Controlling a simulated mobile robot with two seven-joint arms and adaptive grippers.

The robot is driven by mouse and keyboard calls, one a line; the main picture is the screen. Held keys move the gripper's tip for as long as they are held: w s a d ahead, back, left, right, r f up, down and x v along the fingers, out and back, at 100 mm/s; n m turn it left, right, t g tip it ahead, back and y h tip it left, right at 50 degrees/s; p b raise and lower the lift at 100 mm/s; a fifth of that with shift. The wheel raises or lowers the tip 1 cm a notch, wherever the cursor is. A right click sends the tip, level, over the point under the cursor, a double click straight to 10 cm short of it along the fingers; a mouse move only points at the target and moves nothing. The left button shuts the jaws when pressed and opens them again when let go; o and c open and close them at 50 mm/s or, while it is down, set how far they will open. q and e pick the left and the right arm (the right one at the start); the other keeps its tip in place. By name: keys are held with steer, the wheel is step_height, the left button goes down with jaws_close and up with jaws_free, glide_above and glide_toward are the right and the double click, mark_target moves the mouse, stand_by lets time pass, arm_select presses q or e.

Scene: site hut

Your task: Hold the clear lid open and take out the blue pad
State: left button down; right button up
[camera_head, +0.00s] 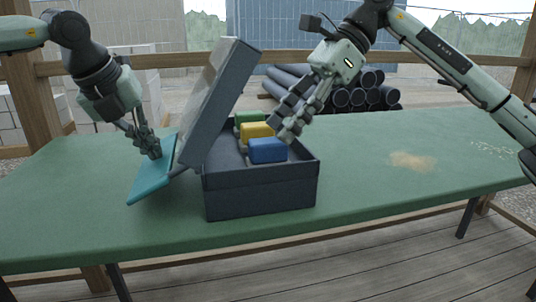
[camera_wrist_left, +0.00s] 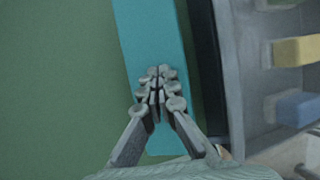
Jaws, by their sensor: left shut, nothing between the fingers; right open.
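The dark grey box (camera_head: 260,193) stands on the table with its clear lid (camera_head: 222,105) raised and tilted on its left side. The blue pad (camera_head: 267,151) sits at the near end inside the box and also shows in the left wrist view (camera_wrist_left: 297,108). My left gripper (camera_head: 149,147) is shut and empty, at the teal panel (camera_head: 150,178) left of the lid. I cannot tell whether it touches the panel or whether the panel joins the lid. My right gripper (camera_head: 283,130) is open, just above the blue pad's far right side, without visibly gripping it.
A yellow pad (camera_head: 257,131) and a green pad (camera_head: 250,117) sit behind the blue one in the box. The green table (camera_head: 370,160) is clear to the right apart from a sandy patch (camera_head: 413,161). Dark pipes (camera_head: 355,98) are stacked beyond the wooden rail.

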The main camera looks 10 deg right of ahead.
mark_target(269, 140)
steer(key=shift+x, duration=2.4)
steer(key=c, duration=1.1)
steer(key=shift+r, duration=0.1)
steer(key=shift+r, duration=4.5)
steer(key=s+d, duration=0.8)
steer(key=s, duration=0.1)
steer(key=s+d, duration=0.4)
steer(key=s, duration=0.1)
